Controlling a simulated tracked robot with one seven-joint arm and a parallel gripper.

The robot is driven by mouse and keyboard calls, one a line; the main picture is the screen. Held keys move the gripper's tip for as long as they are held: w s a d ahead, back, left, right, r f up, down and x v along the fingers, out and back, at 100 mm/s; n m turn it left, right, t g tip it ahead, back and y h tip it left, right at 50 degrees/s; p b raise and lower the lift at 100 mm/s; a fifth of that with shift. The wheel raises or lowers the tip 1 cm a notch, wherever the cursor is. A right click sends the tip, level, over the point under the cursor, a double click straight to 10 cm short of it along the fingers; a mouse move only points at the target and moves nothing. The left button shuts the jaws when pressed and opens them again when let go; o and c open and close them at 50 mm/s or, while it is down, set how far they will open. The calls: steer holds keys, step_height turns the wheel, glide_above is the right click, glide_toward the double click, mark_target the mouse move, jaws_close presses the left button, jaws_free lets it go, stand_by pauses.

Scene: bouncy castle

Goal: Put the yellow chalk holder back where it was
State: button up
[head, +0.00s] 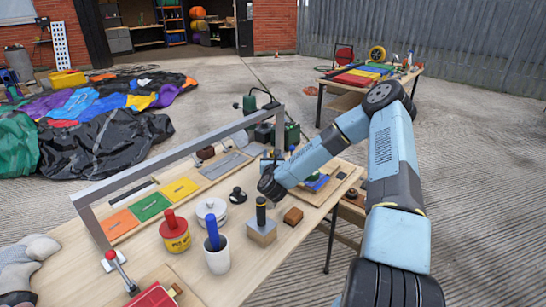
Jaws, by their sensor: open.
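My gripper (268,186) is at the dark end of my blue arm, above the back of the workbench (120,275). Its fingers are too small to make out, and I see nothing held in it. Just below it in the picture, a dark upright cylinder with a yellowish band (261,211) stands in a pale block (262,233). This may be the yellow chalk holder, but I cannot tell for sure. It looks upright and apart from my gripper.
A red-handled yellow pot (177,241), a white cup (217,260) with a blue stick, a white lidded pot (212,207) and a brown block (293,216) stand nearby. A grey metal frame (180,165) spans the bench over orange, green and yellow panels. Bare wood lies at the right front.

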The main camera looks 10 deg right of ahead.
steer(key=v, duration=0.7)
steer(key=a+r+n+g+y, duration=0.2)
steer(key=a+r+n+y, duration=0.45)
steer(key=n, duration=0.85)
steer(key=s+r+n+g, duration=0.4)
steer(key=s+r+n, duration=0.3)
steer(key=r+n, duration=0.3)
steer(key=s+d+r+n+g, duration=0.2)
steer(key=s+r+n, duration=0.2)
steer(key=s, duration=0.7)
steer(key=s+d+r+n+g+h, duration=0.1)
steer(key=s+r+n, duration=0.4)
steer(key=s, duration=0.7)
steer(key=s+d+r+n+g+h, duration=0.1)
steer(key=s+d+r+n+g, duration=0.1)
steer(key=s+d+r+n, duration=0.2)
steer(key=s+d+r, duration=0.1)
steer(key=s+r, duration=0.2)
steer(key=s, duration=0.4)
steer(key=shift+s+d+r+n+g, duration=0.15)
steer(key=shift+s+r+n+g, duration=0.15)
steer(key=shift+r+n+g, duration=0.1)
